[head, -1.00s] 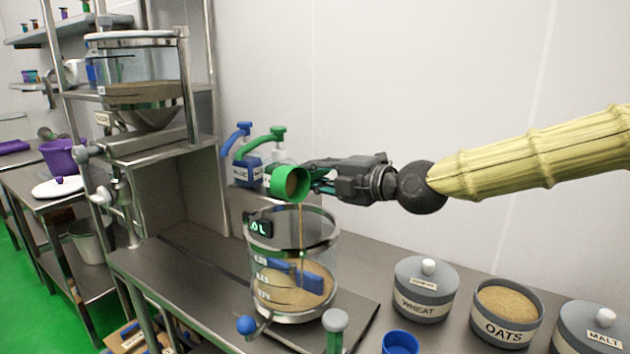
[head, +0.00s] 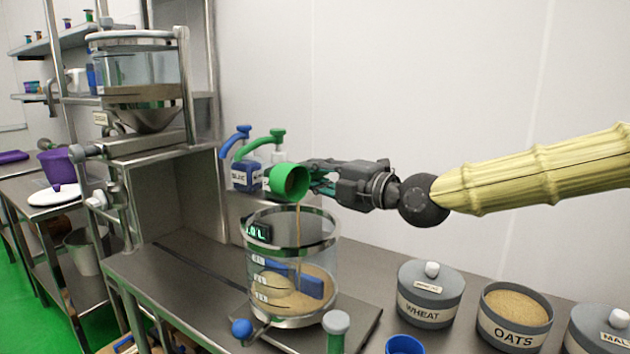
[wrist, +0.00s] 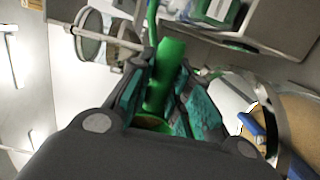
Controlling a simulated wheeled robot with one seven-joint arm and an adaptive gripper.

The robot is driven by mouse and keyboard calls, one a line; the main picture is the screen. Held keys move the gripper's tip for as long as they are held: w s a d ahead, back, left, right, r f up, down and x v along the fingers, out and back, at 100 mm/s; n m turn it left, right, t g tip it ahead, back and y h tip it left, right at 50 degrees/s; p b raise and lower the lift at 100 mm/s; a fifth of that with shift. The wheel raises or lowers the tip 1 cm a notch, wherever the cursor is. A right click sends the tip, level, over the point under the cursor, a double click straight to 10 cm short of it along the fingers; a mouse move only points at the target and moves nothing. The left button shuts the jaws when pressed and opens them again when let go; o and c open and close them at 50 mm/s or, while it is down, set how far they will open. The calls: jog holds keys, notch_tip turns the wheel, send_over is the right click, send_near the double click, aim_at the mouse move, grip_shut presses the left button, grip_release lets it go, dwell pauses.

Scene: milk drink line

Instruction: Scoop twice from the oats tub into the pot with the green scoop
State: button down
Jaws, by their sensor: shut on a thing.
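My gripper (head: 322,178) is shut on the green scoop (head: 285,181), whose handle also shows between the fingers in the wrist view (wrist: 165,80). The scoop is tipped above the pot (head: 262,262), and a thin stream of grain falls from it into the pot. The pot is clear with a metal rim, holds a layer of tan grain, and has a blue paddle (head: 308,284) inside. The oats tub (head: 512,336) is open and full of oats, at the lower right, well away from my gripper.
A lidded wheat tub (head: 428,308) stands between pot and oats, and a malt tub (head: 600,330) is at the right edge. A blue cup (head: 404,345) sits at the front. Blue and green pump bottles (head: 244,176) stand behind the pot. A steel hopper (head: 150,85) is at left.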

jog(key=shift+f+t+y+b, duration=0.35)
jog(key=shift+t+y+b, duration=0.6)
jog(key=shift+b, duration=3)
jog(key=shift+r+y+b, duration=0.1)
jog(key=shift+y+b, duration=0.25)
jog(key=shift+b, duration=0.5)
jog(key=shift+r+p, duration=0.1)
jog(key=shift+p, duration=0.2)
jog(key=shift+r+p, duration=0.25)
jog(key=shift+p, duration=0.5)
jog(key=g+h+p, duration=0.1)
jog(key=p, duration=0.2)
jog(key=shift+r+h, duration=0.1)
jog(key=shift+h, duration=0.3)
jog(key=g+h+p, duration=0.1)
jog(key=p, duration=0.4)
jog(key=g+h+p, duration=0.2)
jog(key=p, duration=0.3)
jog(key=shift+r+p, duration=0.35)
jog(key=g+h+p, duration=0.1)
jog(key=p, duration=0.5)
jog(key=g+h+p, duration=0.2)
jog(key=p, duration=0.4)
jog(key=shift+r+p, duration=0.3)
jog(key=shift+p, duration=0.1)
